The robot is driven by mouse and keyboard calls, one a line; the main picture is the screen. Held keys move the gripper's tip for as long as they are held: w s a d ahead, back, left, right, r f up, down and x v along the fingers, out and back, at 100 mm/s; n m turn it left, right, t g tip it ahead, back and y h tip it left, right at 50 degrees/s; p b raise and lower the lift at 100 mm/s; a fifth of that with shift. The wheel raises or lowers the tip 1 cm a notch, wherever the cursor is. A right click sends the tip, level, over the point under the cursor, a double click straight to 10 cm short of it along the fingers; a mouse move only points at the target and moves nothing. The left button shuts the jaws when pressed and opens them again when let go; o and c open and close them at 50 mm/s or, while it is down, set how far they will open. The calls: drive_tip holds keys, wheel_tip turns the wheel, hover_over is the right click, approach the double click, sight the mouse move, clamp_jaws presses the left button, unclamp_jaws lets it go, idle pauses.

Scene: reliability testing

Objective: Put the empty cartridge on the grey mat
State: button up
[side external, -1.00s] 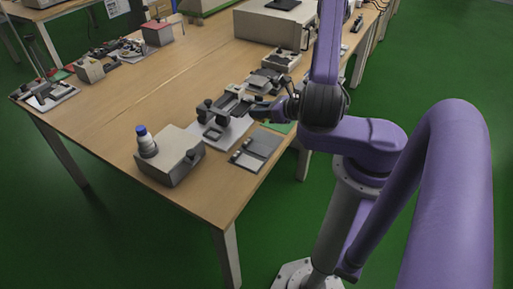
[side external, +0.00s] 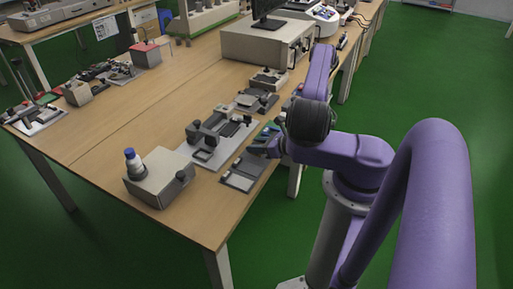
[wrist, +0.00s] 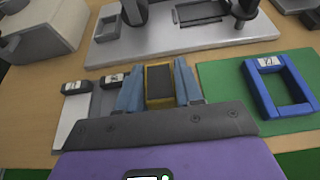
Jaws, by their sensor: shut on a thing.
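My gripper (wrist: 159,88) is shut on a cartridge (wrist: 159,82) with a yellow frame and dark face, held between its two blue-grey fingers in the wrist view. In the side view my gripper (side external: 264,146) is low near the right table edge, by the far end of the grey mat (side external: 253,161); the cartridge cannot be made out there. In the wrist view the grey mat (wrist: 104,102) lies just left of the fingers, partly hidden by my gripper. I cannot tell how high the cartridge is above the surface.
A pale strip (wrist: 75,110) and labelled dark blocks (wrist: 75,87) adjoin the mat. A blue frame (wrist: 279,85) lies on a green mat (wrist: 225,85) at right. A grey fixture (side external: 215,137) stands beyond, and a box with a blue-capped bottle (side external: 133,160) stands at left.

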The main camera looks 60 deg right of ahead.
drive_tip(key=shift+f, duration=0.45)
drive_tip(key=shift+f, duration=0.15)
drive_tip(key=o, duration=1)
drive_tip(key=shift+o, duration=0.2)
